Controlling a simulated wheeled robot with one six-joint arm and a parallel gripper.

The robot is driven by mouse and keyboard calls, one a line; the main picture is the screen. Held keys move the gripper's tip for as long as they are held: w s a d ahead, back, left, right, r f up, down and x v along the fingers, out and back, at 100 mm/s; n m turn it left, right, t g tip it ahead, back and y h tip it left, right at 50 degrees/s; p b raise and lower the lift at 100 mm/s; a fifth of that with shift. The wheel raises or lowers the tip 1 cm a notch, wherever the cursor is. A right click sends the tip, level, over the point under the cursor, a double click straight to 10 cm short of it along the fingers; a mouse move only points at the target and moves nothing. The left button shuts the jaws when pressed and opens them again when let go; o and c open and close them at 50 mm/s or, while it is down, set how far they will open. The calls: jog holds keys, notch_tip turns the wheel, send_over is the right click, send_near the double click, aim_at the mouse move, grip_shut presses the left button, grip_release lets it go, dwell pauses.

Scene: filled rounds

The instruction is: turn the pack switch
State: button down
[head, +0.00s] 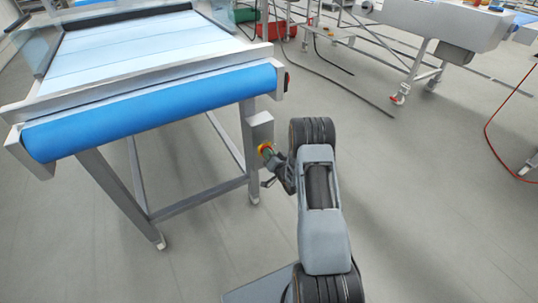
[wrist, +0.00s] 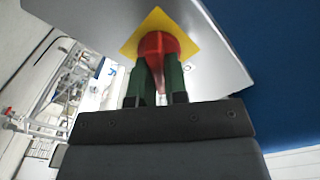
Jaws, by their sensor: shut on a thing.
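The pack switch is a red knob (wrist: 158,45) on a yellow square plate (wrist: 151,21), fixed to a grey box (wrist: 205,50) in the wrist view. In the head view the switch (head: 264,148) shows as a small yellow and red spot on the box (head: 260,128) at the conveyor's leg. My gripper (wrist: 159,78) is shut on the red knob, one green finger on each side of its grip. It also shows in the head view (head: 269,156), at the switch. The fingers hide part of the knob, and I cannot tell its turn setting.
The conveyor's blue roller end (head: 150,115) and steel frame stand close at the left. Its leg and crossbar (head: 200,198) run under it. A red crate (head: 277,30) and a white machine (head: 440,22) stand farther back. The floor at the right is clear, apart from cables.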

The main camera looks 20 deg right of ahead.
jog(key=shift+m+b, duration=0.35)
jog(key=shift+m, duration=1.75)
jog(key=c, duration=1.1)
grip_release()
jog(key=shift+f, duration=0.1)
jog(key=shift+c, duration=0.2)
jog(key=s+d+p, duration=0.1)
jog(key=s+p, duration=0.1)
jog(key=s, duration=1.1)
jog(key=shift+s+d+p, duration=0.3)
jog(key=shift+s+d, duration=0.05)
